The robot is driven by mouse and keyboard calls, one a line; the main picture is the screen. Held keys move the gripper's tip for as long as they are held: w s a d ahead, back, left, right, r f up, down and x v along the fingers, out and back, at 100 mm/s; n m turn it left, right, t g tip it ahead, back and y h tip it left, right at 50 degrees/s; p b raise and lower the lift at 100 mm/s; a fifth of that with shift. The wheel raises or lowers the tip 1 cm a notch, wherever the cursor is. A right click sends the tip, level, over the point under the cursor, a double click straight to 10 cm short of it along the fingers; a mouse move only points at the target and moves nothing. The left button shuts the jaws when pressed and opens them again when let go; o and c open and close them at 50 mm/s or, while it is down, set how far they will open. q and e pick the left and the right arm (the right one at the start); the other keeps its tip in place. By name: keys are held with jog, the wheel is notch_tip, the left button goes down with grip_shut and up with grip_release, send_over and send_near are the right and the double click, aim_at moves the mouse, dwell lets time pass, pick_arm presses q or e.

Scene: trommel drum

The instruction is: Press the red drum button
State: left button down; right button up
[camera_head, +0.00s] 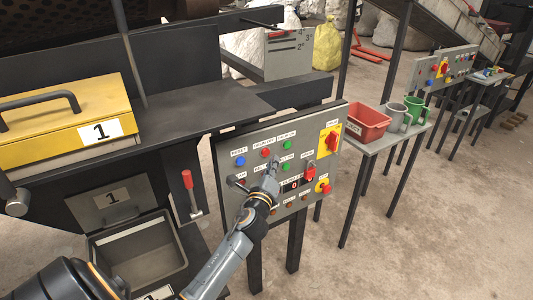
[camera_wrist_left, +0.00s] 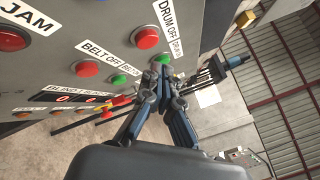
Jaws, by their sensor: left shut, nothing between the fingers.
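The red drum button (camera_head: 266,153) is in the top row of the grey control panel (camera_head: 226,146), between a blue and a green button. In the left wrist view the red drum button (camera_wrist_left: 147,37) sits beside its "DRUM OFF" label, large and unobstructed. My left gripper (camera_head: 275,167) is shut and empty in front of the panel, below and slightly right of that button. In the left wrist view the fingertips (camera_wrist_left: 160,90) appear below the button, apart from it in the picture; I cannot tell the depth gap. My right gripper is not seen.
A green button (camera_wrist_left: 162,60) is close to the fingertips. Other buttons, a yellow-backed red switch (camera_head: 330,140) and a red knob (camera_head: 324,187) crowd the panel. A side table holds a red bin (camera_head: 367,123) and mugs. A yellow box (camera_head: 65,120) stands left.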

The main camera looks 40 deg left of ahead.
pick_arm(q)
jog(key=shift+w+a, duration=0.2)
jog(key=shift+a, duration=0.35)
dwell(1.1)
jog(key=shift+w+a, duration=0.15)
jog(key=shift+a, duration=0.25)
jog(key=shift+w+a, duration=0.15)
jog(key=shift+a, duration=0.25)
dwell(0.7)
jog(key=shift+d, duration=0.15)
jog(key=shift+s+d, duration=0.35)
jog(key=shift+d, duration=0.35)
jog(key=d, duration=0.1)
jog(key=s+d, duration=0.1)
jog(key=d, duration=0.1)
jog(key=s+d, duration=0.1)
jog(key=shift+d, duration=0.3)
